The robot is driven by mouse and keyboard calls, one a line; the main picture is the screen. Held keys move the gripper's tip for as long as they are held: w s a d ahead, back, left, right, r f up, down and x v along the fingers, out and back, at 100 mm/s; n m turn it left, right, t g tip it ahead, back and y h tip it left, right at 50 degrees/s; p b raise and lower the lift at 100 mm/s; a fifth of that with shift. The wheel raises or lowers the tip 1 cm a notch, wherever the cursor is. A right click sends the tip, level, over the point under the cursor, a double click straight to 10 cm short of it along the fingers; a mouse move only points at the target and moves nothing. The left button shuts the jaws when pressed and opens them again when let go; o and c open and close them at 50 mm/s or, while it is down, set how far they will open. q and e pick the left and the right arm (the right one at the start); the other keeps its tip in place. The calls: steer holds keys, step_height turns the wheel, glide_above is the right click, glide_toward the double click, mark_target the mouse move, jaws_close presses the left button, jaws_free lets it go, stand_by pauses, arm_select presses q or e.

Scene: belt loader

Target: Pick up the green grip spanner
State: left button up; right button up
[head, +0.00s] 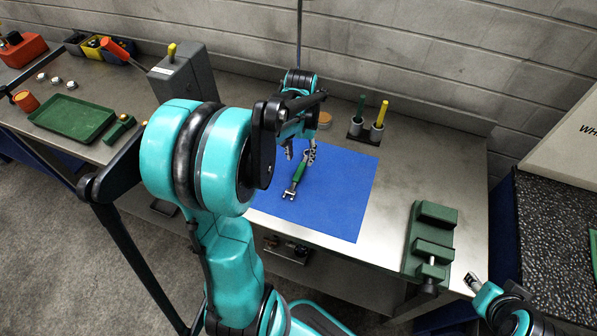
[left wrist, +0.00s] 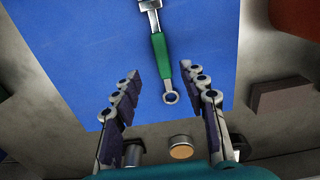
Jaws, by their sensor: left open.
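The green grip spanner (head: 300,171) lies on a blue mat (head: 345,205). In the left wrist view the spanner (left wrist: 159,50) shows its green handle, a ring end towards my gripper and a wider head at the top edge. My left gripper (head: 300,151) is open and empty above the ring end. In the left wrist view its fingers (left wrist: 163,82) stand apart, one on each side of the spanner's ring end, and I cannot tell the height gap. My right gripper (head: 473,282) shows only partly at the lower right, away from the mat.
A green vise (head: 432,240) stands right of the mat. A holder with a green and a yellow tool (head: 377,125) stands behind it. A green tray (head: 72,117) and a grey box (head: 184,75) are on the left.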

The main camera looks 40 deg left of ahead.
mark_target(299, 171)
arm_select(q)
steer(key=shift+f, duration=0.65)
steer(key=shift+s+d+f+b, duration=0.15)
steer(key=shift+s+f+b, duration=0.05)
steer(key=shift+f+b, duration=0.4)
steer(key=f, duration=0.1)
steer(key=f+b, duration=0.1)
steer(key=f, duration=0.2)
steer(key=shift+w+a, duration=0.2)
steer(key=shift+a, duration=0.15)
steer(key=shift+f+b, duration=0.35)
steer(key=shift+f, duration=0.1)
steer(key=shift+r, duration=0.1)
jaws_close()
